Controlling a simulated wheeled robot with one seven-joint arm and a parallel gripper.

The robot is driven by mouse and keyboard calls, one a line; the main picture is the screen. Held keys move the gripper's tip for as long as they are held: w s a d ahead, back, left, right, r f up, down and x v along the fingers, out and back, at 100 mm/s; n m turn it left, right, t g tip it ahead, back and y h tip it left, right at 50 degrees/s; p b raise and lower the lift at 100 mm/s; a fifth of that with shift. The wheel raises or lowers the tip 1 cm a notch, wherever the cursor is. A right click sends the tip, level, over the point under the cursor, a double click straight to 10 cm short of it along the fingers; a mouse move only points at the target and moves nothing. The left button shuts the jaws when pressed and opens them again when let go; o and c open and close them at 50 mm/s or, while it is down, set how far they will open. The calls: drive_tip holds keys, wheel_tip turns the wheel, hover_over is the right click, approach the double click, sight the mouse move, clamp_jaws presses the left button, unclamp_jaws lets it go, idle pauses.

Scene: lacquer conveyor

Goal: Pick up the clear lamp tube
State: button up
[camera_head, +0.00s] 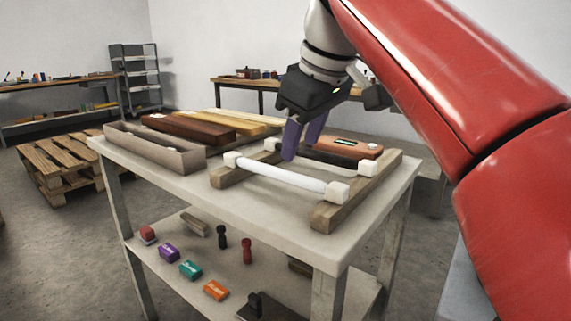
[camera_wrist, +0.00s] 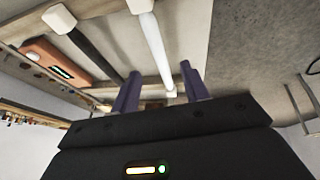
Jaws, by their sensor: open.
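A pale, whitish lamp tube (camera_head: 283,177) with white square end caps lies across two wooden rails on the table, the lighter of two tubes. It also shows in the wrist view (camera_wrist: 155,45). A dark tube (camera_head: 325,157) with similar white caps lies behind it on the same rails and also shows in the wrist view (camera_wrist: 95,52). My gripper (camera_head: 298,148) is open, with its purple fingers pointing down just behind the pale tube. In the wrist view the pale tube runs between the fingertips (camera_wrist: 159,70); I cannot tell whether they touch it.
An orange-brown device (camera_head: 347,147) sits behind the rails (camera_head: 330,214). A grey open trough (camera_head: 153,150) and brown and yellow long boxes (camera_head: 190,128) fill the table's left. The lower shelf (camera_head: 220,256) holds several small blocks. The front tabletop is clear.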

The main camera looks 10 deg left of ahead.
sight(286, 171)
drive_tip(key=b+x, duration=0.1)
drive_tip(key=x, duration=0.1)
drive_tip(key=b+x, duration=0.1)
drive_tip(key=x, duration=0.2)
drive_tip(key=b+x, duration=0.1)
drive_tip(key=x, duration=0.1)
drive_tip(key=shift+w+a+f, duration=0.1)
drive_tip(key=shift+w+a, duration=0.35)
drive_tip(key=shift+a, duration=0.05)
clamp_jaws()
